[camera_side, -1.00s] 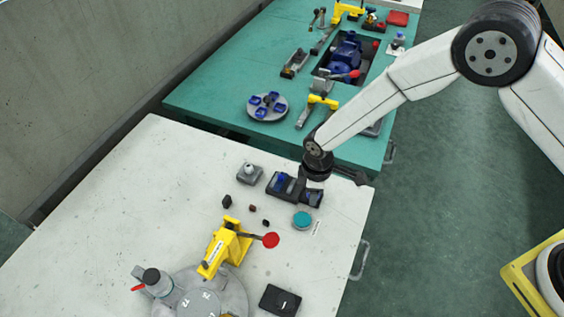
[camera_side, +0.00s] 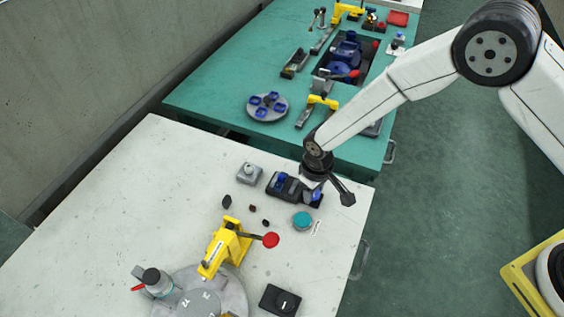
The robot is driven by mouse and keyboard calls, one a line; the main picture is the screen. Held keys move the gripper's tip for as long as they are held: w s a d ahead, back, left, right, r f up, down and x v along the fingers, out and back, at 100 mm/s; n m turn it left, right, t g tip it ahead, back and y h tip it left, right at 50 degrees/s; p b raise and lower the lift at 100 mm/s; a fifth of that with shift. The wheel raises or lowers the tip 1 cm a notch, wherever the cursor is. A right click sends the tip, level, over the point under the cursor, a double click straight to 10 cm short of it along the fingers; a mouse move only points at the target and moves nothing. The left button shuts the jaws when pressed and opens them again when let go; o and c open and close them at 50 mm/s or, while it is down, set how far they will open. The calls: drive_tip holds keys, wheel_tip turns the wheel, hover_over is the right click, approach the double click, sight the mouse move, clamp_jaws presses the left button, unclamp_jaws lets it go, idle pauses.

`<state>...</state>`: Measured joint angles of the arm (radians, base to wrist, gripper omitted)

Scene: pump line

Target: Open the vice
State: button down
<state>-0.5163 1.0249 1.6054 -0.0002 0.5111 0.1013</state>
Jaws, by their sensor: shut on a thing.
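The vice (camera_side: 295,189) looks like a low dark block with blue parts, lying near the right edge of the white table. One blue part shows at its left end and another at its right end, close to my gripper. My gripper (camera_side: 345,196) is at the vice's right end, tilted down to the right, its dark fingers near the table edge. It is shut on what seems to be the vice's handle. The handle itself is too small and hidden to make out.
A yellow clamp (camera_side: 224,250) with a red knob (camera_side: 270,240) stands in front. A teal round button (camera_side: 302,219), a grey block (camera_side: 249,173) and small dark pieces lie close by. A green table (camera_side: 215,95) with more fixtures stands behind. The white table's left is clear.

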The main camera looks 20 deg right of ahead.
drive_tip(key=m, duration=0.4)
drive_tip(key=shift+m, duration=0.4)
drive_tip(key=shift+c, duration=1.2)
unclamp_jaws()
drive_tip(key=shift+n, duration=0.3)
